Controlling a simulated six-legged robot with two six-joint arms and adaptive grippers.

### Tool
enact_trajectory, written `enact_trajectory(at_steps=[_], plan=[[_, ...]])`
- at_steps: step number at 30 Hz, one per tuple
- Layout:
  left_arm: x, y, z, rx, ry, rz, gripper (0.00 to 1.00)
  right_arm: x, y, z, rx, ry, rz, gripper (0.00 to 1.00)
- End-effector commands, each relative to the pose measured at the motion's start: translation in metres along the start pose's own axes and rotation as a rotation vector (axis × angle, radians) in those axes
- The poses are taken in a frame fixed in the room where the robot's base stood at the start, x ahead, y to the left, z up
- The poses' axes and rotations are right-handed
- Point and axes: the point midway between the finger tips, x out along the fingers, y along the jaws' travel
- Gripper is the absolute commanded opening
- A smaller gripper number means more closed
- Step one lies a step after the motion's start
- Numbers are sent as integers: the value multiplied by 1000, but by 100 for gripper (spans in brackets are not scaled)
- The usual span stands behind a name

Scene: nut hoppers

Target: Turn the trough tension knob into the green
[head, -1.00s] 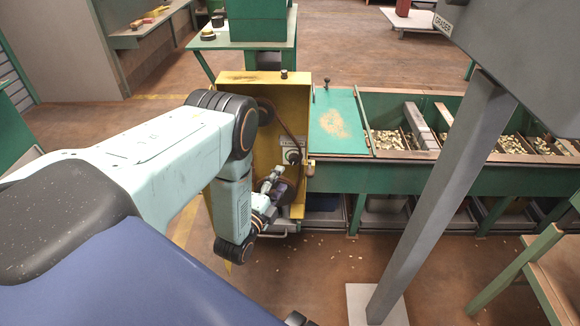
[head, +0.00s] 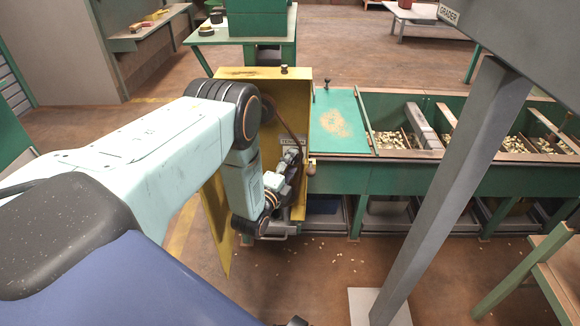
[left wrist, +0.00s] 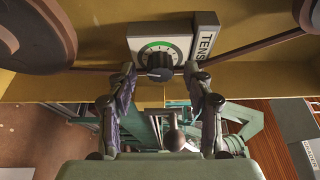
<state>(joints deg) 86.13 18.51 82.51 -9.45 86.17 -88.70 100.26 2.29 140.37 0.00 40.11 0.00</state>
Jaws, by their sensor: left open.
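The tension knob (left wrist: 160,66) is dark and round, on a white dial plate (left wrist: 177,46) with a green arc over its upper left part. Where its pointer stands is too small to tell. The TENSION label (left wrist: 207,40) is to its right. My left gripper (left wrist: 160,74) is open, with one finger on each side of the knob; I cannot tell whether they touch it. In the head view, my left gripper (head: 289,160) is at the yellow housing (head: 262,74) and hides the knob.
Dark belts and pulleys (left wrist: 35,35) flank the dial in the wrist view. Green troughs (head: 470,175) with nuts run to the right of the housing. A grey post (head: 450,190) stands in front of them. Several nuts lie scattered on the floor.

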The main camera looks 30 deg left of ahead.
Motion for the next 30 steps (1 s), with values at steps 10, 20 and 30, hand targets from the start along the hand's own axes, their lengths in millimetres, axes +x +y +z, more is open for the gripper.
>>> enact_trajectory(at_steps=[10,20,30], plan=[[0,-1,0,0,0,-1,37,0,0,0,0,0,0,55],[0,0,0,0,1,-1,9,0,0,0,0,0,0,55],[0,-2,0,15,1,6,0,-4,0,0,0,0,0,55]])
